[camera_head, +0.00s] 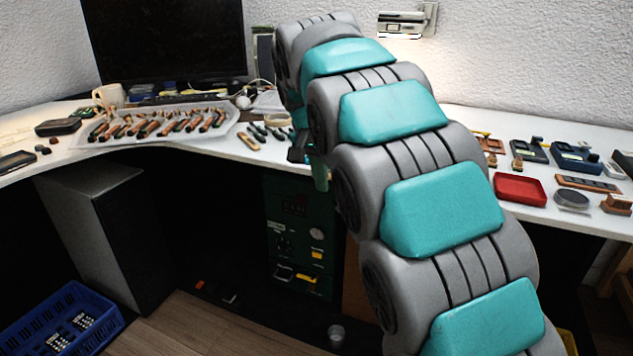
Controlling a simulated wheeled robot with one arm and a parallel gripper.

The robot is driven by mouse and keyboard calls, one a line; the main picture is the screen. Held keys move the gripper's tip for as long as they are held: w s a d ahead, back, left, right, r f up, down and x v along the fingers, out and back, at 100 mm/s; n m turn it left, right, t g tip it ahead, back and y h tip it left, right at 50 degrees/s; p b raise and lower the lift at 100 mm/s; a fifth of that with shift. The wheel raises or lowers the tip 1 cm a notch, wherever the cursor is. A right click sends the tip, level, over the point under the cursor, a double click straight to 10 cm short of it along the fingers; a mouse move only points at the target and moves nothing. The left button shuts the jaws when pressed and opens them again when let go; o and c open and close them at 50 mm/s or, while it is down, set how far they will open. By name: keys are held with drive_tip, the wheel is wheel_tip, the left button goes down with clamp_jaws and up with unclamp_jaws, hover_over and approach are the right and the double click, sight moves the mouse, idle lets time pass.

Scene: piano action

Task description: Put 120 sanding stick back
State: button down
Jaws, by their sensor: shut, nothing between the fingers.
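My arm arches from the lower right up over the desk and hides much of its middle. Only a small part of my gripper (317,170) shows, at the desk's front edge left of the arm. It is shut and empty. I cannot pick out the 120 sanding stick for certain. A small tan stick (248,140) lies on the desk just right of the pale tray, left of my gripper and apart from it; no grit mark is readable. Any holder for the sanding stick is not identifiable and may be behind my arm.
A monitor (165,40) stands behind. On the right are a red tray (520,190), a round tin (572,198) and small boxes. A blue crate (62,322) is on the floor.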

sight(330, 173)
drive_tip(key=shift+w+d, duration=0.15)
drive_tip(key=shift+w, duration=0.2)
drive_tip(key=shift+w+d+p, duration=0.3)
drive_tip(key=shift+w+d, duration=0.05)
drive_tip(key=shift+w, duration=0.5)
drive_tip(key=shift+w+d+p, duration=0.25)
drive_tip(key=shift+w+d, duration=0.1)
drive_tip(key=shift+w, duration=0.5)
drive_tip(key=shift+s, duration=0.1)
drive_tip(key=shift+s+a, duration=0.1)
drive_tip(key=shift+s, duration=0.15)
drive_tip(key=s+a+r, duration=0.2)
drive_tip(key=s+r, duration=0.3)
drive_tip(key=r, duration=0.4)
drive_tip(key=shift+s+a+r, duration=0.25)
drive_tip(key=shift+s+r, duration=0.05)
drive_tip(key=shift+s, duration=0.05)
